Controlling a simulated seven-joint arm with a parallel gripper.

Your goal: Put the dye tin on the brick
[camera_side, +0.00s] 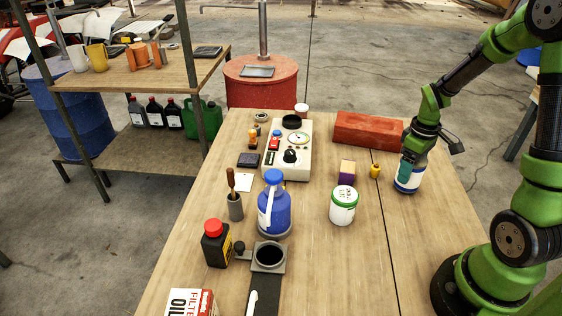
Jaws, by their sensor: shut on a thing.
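The red brick (368,131) lies flat along the far right part of the wooden table, and its top is bare. My gripper (407,169) is shut on a white and blue tin (407,183) to the right of and nearer than the brick. This tin looks like the dye tin, but its label is too small to read. My fingers hide part of its upper side. It looks upright; I cannot tell whether its base touches the table. A second tin, white with a green lid band (343,206), stands on the table to the left.
A small purple box (347,172) and a yellow weight-like piece (375,171) stand between the two tins. A control box with a gauge (288,152) is left of the brick. A blue jug (274,207) stands mid-table.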

